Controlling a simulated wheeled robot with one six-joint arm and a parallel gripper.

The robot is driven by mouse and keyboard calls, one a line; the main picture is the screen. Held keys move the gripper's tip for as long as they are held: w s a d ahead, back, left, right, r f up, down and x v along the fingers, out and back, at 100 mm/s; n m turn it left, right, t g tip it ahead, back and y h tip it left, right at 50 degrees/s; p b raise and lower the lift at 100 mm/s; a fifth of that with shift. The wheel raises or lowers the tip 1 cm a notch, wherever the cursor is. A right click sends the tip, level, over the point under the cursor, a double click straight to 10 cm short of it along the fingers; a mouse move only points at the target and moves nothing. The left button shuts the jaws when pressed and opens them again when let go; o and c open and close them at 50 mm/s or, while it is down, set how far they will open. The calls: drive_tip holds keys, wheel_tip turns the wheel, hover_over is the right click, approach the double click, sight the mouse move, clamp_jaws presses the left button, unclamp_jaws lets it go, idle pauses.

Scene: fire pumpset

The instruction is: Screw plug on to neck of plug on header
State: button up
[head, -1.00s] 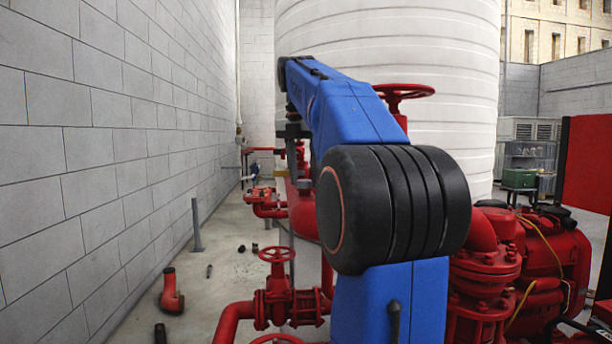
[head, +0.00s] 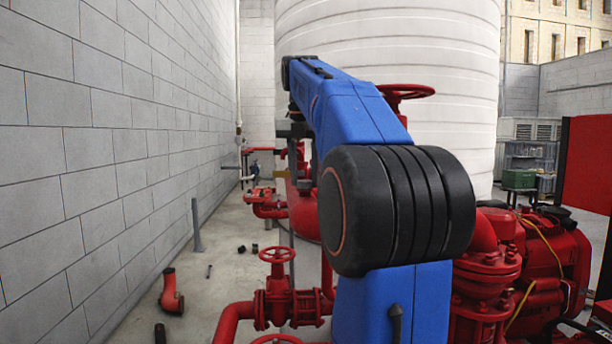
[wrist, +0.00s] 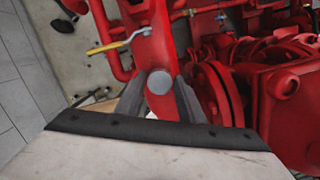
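In the wrist view my gripper (wrist: 159,82) has its two grey fingers apart, over the red header pipe (wrist: 150,22). A round grey disc (wrist: 159,83) sits between the fingertips, with thin strips of red showing on both sides of it. It looks like the plug or the end of its neck; I cannot tell which. No thread is visible. In the head view my blue arm covers much of the middle, and the fingertips and plug cannot be made out there. The red header pipe (head: 302,212) shows partly left of the arm.
Small dark fittings lie on the floor beside the block wall (head: 100,150).

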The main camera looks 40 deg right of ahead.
clamp_jaws()
drive_tip(key=shift+m+g, duration=0.3)
drive_tip(key=shift+m, duration=2)
drive_tip(key=shift+m, duration=0.8)
drive_tip(key=m, duration=0.3)
drive_tip(key=shift+g, duration=0.3)
drive_tip(key=m, duration=0.3)
drive_tip(key=o, duration=0.6)
unclamp_jaws()
drive_tip(key=shift+m, duration=0.4)
